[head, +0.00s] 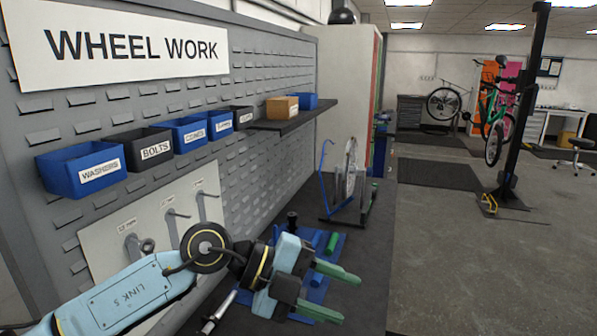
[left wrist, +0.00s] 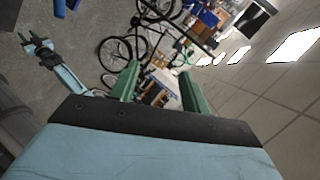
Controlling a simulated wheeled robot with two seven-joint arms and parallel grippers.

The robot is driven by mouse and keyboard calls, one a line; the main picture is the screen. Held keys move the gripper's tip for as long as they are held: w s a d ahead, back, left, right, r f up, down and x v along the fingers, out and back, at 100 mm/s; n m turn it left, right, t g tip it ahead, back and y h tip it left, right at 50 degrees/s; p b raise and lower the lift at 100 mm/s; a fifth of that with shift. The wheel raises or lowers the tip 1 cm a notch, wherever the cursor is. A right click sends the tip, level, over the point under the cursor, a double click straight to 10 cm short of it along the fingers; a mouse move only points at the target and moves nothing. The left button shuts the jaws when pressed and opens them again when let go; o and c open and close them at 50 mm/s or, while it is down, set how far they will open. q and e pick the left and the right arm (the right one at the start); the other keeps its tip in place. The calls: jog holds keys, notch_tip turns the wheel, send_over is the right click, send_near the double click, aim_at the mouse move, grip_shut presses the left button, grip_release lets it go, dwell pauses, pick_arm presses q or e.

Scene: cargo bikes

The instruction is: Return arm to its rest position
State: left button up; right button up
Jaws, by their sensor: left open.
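In the left wrist view the green fingers (left wrist: 162,88) also stand apart and empty. Another light blue arm (left wrist: 70,80) with a dark gripper (left wrist: 38,46) shows at the upper left of the left wrist view, seemingly my right one.
A blue tray (head: 318,283) with a green-handled tool lies behind my left gripper. A wheel in a truing stand (head: 350,175) stands farther back on the bench. Labelled bins (head: 82,168) hang on the pegboard at left. Open floor (head: 450,260) lies to the right.

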pick_arm(q)
notch_tip(320, 180, up, 8)
jog(key=n+t+h, duration=0.5)
jog(key=t+h, duration=0.1)
jog(key=h, duration=0.2)
jog(key=w+a+f+n+t+y, duration=0.2)
jog(key=w+a+n+t+y, duration=0.2)
jog(key=a+n+t+y, duration=0.8)
jog(key=s+a+f+n+g+y, duration=0.2)
jog(key=a+f+n+y, duration=0.3)
jog(key=f+n, duration=0.3)
jog(key=s+a+f+n+g+y, duration=0.1)
jog(key=s+a+f+n+y, duration=0.4)
jog(key=f, duration=0.6)
jog(key=s+a+f+g+h, duration=0.1)
jog(key=s+a+f+g, duration=0.1)
jog(key=s+f+g, duration=0.6)
jog(key=s+a+f+g, duration=0.3)
jog(key=s+f, duration=0.4)
jog(key=s, duration=0.4)
notch_tip(320, 180, down, 28)
jog(key=s+g+b, duration=0.1)
jog(key=b, duration=0.4)
jog(key=s+a+f+g+b, duration=0.1)
jog(key=s+f+b, duration=0.3)
jog(key=s+f, duration=1.2)
notch_tip(320, 180, down, 3)
jog(key=shift+s+a+r, duration=0.1)
jog(key=shift+s+a, duration=0.25)
jog(key=shift+a, duration=0.55)
